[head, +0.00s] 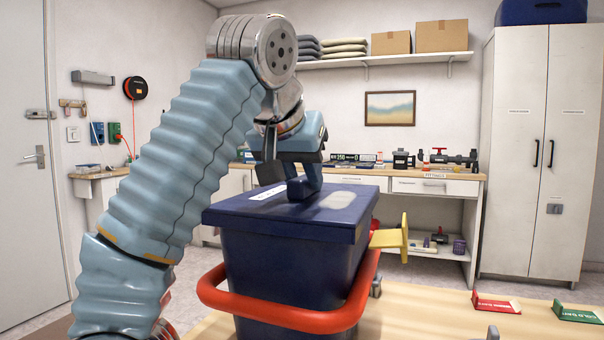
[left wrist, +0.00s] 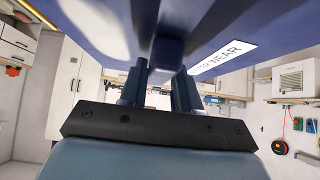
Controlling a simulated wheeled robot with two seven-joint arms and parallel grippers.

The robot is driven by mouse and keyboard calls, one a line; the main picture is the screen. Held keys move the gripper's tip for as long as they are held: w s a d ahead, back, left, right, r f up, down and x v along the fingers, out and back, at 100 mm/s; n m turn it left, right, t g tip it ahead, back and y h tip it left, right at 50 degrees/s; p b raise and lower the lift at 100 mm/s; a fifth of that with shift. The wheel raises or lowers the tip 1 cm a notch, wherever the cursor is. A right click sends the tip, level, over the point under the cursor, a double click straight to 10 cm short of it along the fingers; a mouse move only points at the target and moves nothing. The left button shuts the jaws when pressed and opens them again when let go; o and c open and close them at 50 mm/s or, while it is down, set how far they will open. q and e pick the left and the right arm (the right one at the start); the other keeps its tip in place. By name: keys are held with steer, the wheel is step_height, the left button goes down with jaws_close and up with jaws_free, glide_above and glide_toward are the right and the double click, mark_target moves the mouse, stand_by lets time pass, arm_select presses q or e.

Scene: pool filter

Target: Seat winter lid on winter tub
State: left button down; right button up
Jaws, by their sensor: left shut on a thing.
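The dark blue winter lid (head: 335,228) lies over the top of the dark blue winter tub (head: 290,270), roughly level and lined up with it. I cannot tell whether its rim is fully down. My left gripper (head: 303,185) comes from above and is shut on the block handle in the middle of the lid. In the left wrist view the fingers (left wrist: 160,88) close around the handle (left wrist: 167,48), and part of a white label (left wrist: 222,58) ending in "WEAR" shows on the lid (left wrist: 240,25). My right gripper is out of view.
A red rail (head: 285,316) curves around the tub's front. A yellow part (head: 391,238) sticks out at the tub's right. A workbench (head: 435,175) stands behind.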

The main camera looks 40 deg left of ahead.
arm_select(q)
steer(key=shift+f+b, duration=0.35)
steer(key=shift+f, duration=0.15)
stand_by(0.4)
steer(key=c, duration=0.7)
jaws_free()
steer(key=shift+c, duration=0.2)
steer(key=shift+s+r, duration=0.15)
steer(key=shift+r, duration=0.1)
steer(key=p+v, duration=0.8)
steer(key=v, duration=0.5)
steer(key=shift+s, duration=0.15)
